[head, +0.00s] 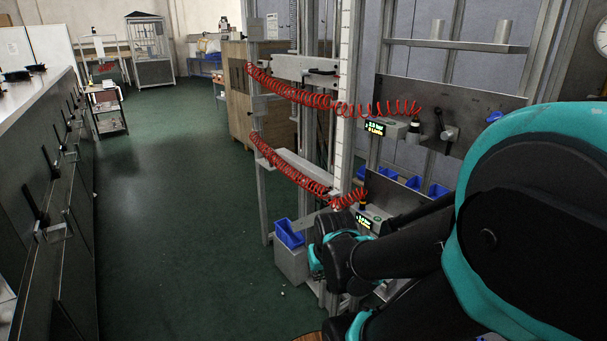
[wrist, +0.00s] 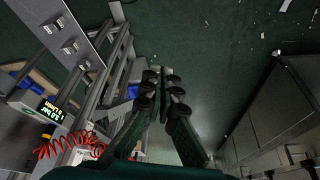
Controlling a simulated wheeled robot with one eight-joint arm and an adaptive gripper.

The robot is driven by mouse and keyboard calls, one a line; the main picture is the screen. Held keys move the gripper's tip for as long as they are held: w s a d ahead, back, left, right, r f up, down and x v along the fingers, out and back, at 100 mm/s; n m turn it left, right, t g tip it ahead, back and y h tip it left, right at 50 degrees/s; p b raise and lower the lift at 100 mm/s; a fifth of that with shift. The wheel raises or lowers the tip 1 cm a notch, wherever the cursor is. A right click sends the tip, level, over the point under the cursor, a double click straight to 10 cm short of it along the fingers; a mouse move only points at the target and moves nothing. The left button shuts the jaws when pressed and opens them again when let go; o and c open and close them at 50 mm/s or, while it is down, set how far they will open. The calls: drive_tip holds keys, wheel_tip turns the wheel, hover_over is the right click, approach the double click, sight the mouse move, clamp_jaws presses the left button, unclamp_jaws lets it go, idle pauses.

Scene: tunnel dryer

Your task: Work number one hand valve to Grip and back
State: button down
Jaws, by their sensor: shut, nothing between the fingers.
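A hand valve with a dark lever (head: 447,132) is on the upper grey panel, right of the centre in the head view. No number or position label can be read on it. A second valve, lower down, cannot be made out behind my arm. My gripper (wrist: 163,74) shows in the wrist view with its dark fingers together and nothing between them. It points down towards the green floor and touches no valve. In the head view my arm reaches left across the lower part of the frame, and the fingertips cannot be made out there.
Red coiled hoses (head: 315,97) hang across the aluminium frame. Lit display units (head: 376,127) sit on the frame, and one also shows in the wrist view (wrist: 50,108). Blue bins (head: 289,233) stand low beside it. A grey cabinet row (head: 50,200) lines the left; the green aisle between is clear.

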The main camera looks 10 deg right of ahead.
idle(0.3)
drive_tip(key=w+d+r+m+y, duration=0.1)
drive_tip(key=w+d+r+m, duration=0.1)
drive_tip(key=d+m, duration=0.75)
drive_tip(key=w+d+r+m, duration=0.2)
drive_tip(key=d+m, duration=0.5)
drive_tip(key=m, duration=0.6)
drive_tip(key=s+d+r+m+t, duration=0.1)
drive_tip(key=s+d+m, duration=0.3)
drive_tip(key=d+m, duration=0.6)
drive_tip(key=s+d+r+m+t, duration=0.2)
drive_tip(key=s+d+r+m, duration=0.2)
drive_tip(key=d+m, duration=0.7)
drive_tip(key=shift+s+r+t, duration=0.25)
drive_tip(key=shift+s+t, duration=0.05)
drive_tip(key=shift+s, duration=0.25)
drive_tip(key=shift+w+f, duration=0.1)
